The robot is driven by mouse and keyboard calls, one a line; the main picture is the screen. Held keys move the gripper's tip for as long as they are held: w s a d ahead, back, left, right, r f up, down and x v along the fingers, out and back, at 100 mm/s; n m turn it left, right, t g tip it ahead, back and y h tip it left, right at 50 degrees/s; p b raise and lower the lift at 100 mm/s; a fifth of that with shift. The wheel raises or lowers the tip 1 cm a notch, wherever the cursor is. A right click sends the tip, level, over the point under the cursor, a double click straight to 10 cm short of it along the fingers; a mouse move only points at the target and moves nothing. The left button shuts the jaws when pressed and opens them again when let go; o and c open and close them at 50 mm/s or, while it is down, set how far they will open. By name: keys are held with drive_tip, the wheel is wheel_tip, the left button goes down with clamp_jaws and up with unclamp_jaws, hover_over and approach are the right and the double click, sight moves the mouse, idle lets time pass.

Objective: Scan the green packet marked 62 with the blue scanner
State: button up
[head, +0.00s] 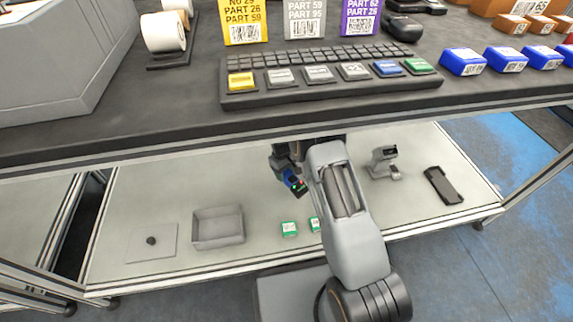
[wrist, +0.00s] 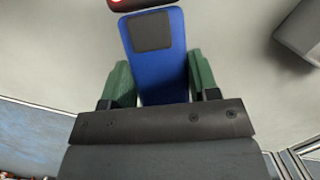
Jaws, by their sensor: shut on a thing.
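My gripper (head: 284,165) is shut on the blue scanner (head: 291,178) and holds it above the lower shelf. In the wrist view the scanner (wrist: 158,75) sits between the two green fingers of my gripper (wrist: 160,82), with its dark-red head at the top edge. Two green packets lie on the lower shelf below the scanner: a left one (head: 289,229) and a right one (head: 314,225), partly beside my arm. Their numbers are too small to read, so I cannot tell which is 62. No packet shows in the wrist view.
A grey open bin (head: 218,239) and a flat plate with a black knob (head: 151,241) are at the shelf's left. A grey stand (head: 382,163) and a black tray-like item (head: 443,185) are at its right.

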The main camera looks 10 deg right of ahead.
drive_tip(key=shift+w+f, duration=0.1)
drive_tip(key=shift+w, duration=0.1)
drive_tip(key=shift+d+f+b, duration=0.2)
drive_tip(key=shift+f+b, duration=0.65)
drive_tip(key=shift+f, duration=0.05)
wheel_tip(320, 180, down, 5)
drive_tip(key=b, duration=0.3)
drive_tip(key=shift+r, duration=0.1)
